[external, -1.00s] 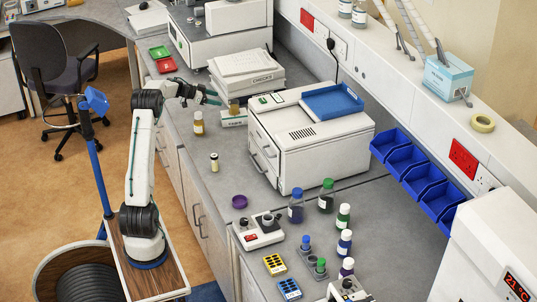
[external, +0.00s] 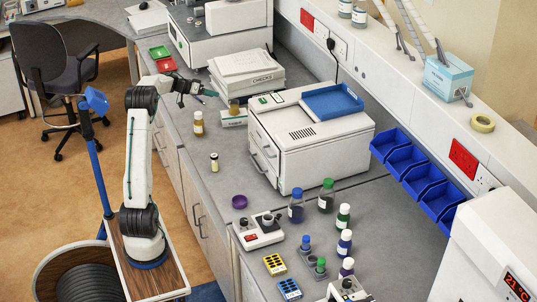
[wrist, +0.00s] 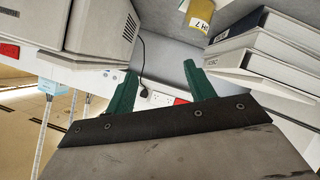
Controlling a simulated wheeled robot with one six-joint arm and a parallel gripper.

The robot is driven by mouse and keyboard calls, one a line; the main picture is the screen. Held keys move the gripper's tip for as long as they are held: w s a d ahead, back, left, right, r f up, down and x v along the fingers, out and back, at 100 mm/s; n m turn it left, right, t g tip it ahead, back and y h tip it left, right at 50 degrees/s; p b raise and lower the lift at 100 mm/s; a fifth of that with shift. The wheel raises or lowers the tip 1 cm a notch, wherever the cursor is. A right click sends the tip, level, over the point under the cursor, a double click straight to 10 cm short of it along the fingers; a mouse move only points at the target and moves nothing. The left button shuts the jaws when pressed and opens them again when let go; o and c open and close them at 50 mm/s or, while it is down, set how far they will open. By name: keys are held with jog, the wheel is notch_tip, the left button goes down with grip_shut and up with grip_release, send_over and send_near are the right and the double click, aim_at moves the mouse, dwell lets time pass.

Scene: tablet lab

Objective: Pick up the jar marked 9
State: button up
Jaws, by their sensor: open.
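My gripper (external: 208,92) is open and empty, held above the bench left of the stacked binders. Its two green fingers show apart in the wrist view (wrist: 160,70). An amber jar (external: 198,125) with a pale label stands on the bench in front of the gripper. A small pale vial (external: 214,163) with a dark cap stands nearer. Another amber container (external: 234,108) stands by the binders. In the wrist view, a yellowish container (wrist: 201,16) with a label is cut off at the top; its mark looks like a 7. I cannot read a 9 on any jar.
Binders (external: 246,68) and a white machine (external: 308,135) with a blue tray stand right of the gripper. Several bottles stand at the near right. The bench between the vial and amber jar is clear.

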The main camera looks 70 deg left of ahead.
jog(key=s+d+n+h, duration=0.1)
jog(key=s+d+n, duration=0.6)
jog(key=d+n, duration=0.55)
jog(key=s+d+n+h, duration=0.2)
jog(key=s+d+n, duration=0.4)
jog(key=d+n, duration=0.7)
jog(key=n, duration=0.2)
send_near(215, 163)
jog(key=w, duration=0.3)
jog(key=shift+w+f, duration=0.2)
jog(key=shift+w, duration=0.05)
jog(key=shift+w+f+m, duration=0.1)
jog(key=shift+f+m, duration=0.15)
jog(key=shift+f, duration=0.1)
jog(key=shift+w+d+f, duration=0.1)
jog(key=shift+w+f, duration=0.05)
jog(key=shift+w, duration=0.15)
jog(key=x, duration=0.7)
jog(key=c, duration=1)
